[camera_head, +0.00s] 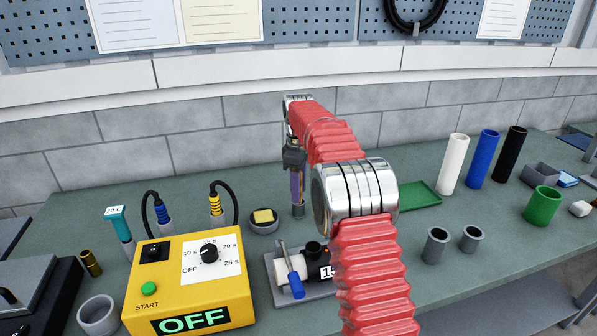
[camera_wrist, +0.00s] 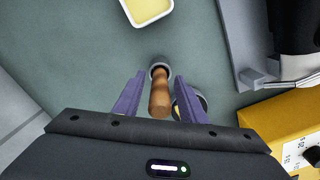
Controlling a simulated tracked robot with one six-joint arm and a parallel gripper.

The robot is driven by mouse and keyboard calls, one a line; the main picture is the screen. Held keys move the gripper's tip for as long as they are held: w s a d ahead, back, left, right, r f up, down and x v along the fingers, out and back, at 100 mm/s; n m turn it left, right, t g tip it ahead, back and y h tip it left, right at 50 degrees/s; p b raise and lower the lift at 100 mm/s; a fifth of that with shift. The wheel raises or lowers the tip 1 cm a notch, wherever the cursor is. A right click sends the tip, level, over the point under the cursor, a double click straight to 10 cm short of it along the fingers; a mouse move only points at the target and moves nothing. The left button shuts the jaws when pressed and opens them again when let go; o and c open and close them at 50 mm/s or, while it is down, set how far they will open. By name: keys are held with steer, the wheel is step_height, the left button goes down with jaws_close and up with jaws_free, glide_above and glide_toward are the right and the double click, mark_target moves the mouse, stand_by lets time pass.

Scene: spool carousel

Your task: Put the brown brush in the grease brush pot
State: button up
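The brown brush (camera_wrist: 160,97) shows as a wooden handle in the wrist view, between my two purple fingers. Its far end meets the mouth of a small grey pot (camera_wrist: 160,68); the bristles are hidden there. How deep the brush sits cannot be told. My gripper (camera_wrist: 160,78) is open around the handle, with a narrow gap on each side. In the head view my gripper (camera_head: 297,200) points down just above the small grey pot (camera_head: 298,211), and the brush is hardly distinguishable there.
A white-rimmed tray with yellow content (camera_wrist: 148,10) lies close by. A round dish with a yellow pad (camera_head: 263,228) stands left of the pot. The yellow timer box (camera_head: 170,285) and a grey fixture (camera_head: 308,291) stand nearer. A green tray (camera_head: 420,198) is to the right.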

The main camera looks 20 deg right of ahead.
step_height(320, 180, up, 11)
steer(key=shift+r, duration=0.25)
stand_by(0.4)
stand_by(0.8)
steer(key=shift+s+a+r, duration=0.1)
steer(key=shift+s+r, duration=0.2)
steer(key=shift+r, duration=0.25)
steer(key=s+a+r+m+t, duration=0.2)
steer(key=s+r+m, duration=0.15)
steer(key=s, duration=0.65)
steer(key=s+a+r+m+t, duration=0.1)
steer(key=s+r+m, duration=0.3)
steer(key=s, duration=0.5)
steer(key=s+a+f+m+t, duration=0.1)
steer(key=s+f+m, duration=0.1)
steer(key=s+f, duration=0.4)
steer(key=s+a+f+m+t, duration=0.1)
steer(key=s+f, duration=0.5)
steer(key=s, duration=1.1)
steer(key=shift+s+f+m+t, duration=0.15)
steer(key=shift+s+m+t, duration=0.15)
steer(key=shift+m, duration=0.15)
